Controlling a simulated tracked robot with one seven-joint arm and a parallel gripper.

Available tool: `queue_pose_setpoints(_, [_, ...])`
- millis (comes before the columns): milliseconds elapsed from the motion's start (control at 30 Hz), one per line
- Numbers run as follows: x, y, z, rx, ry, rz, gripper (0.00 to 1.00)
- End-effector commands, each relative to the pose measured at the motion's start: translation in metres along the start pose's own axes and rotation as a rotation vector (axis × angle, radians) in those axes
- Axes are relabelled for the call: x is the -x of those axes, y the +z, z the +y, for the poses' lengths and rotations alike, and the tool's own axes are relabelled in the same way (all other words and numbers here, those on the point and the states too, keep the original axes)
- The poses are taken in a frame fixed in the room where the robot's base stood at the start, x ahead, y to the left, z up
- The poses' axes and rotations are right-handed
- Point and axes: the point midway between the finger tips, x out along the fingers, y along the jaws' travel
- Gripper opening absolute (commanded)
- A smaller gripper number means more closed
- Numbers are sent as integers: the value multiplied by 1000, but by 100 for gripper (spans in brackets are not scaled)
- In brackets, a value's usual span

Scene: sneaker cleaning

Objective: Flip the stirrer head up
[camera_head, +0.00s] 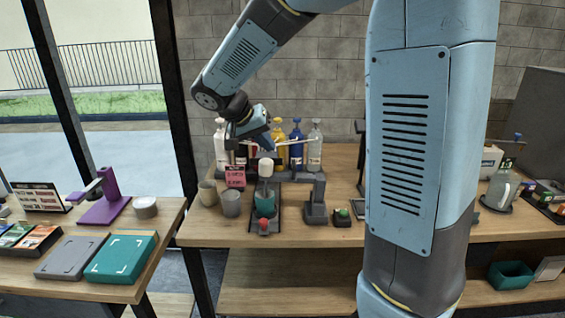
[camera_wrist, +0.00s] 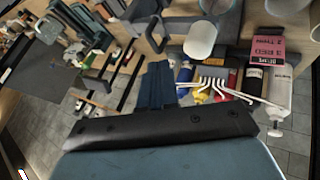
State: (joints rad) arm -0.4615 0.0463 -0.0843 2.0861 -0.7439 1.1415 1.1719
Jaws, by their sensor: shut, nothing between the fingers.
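The stirrer stands on a dark base (camera_head: 278,222) on the middle table. Its white head (camera_head: 265,167) is upright above a teal cup (camera_head: 264,205), with a grey shaft reaching down to the cup. What appears to be the white head (camera_wrist: 200,40) also shows at the top of the wrist view. My gripper (camera_head: 268,146) is above and behind the white head, close to the bottles, and looks apart from the head. In the wrist view my gripper's dark blue fingers (camera_wrist: 158,84) are together with nothing between them.
Several bottles (camera_head: 296,145) stand in a rack behind the stirrer, with light hooked rods in front.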

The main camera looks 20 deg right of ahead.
Motion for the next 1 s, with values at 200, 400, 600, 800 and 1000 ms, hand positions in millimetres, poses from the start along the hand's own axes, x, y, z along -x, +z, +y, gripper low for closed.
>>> queue_pose_setpoints(200, [-1,-3,-7,-9,13,13,0])
queue_pose_setpoints(400, [-1,-3,-6,-8,12,13,0])
queue_pose_setpoints(600, [-10,-3,-6,-7,12,11,0])
queue_pose_setpoints(800, [-40,-3,-6,-6,14,10,0])
queue_pose_setpoints(1000, [-73,-4,-5,-8,14,10,0])
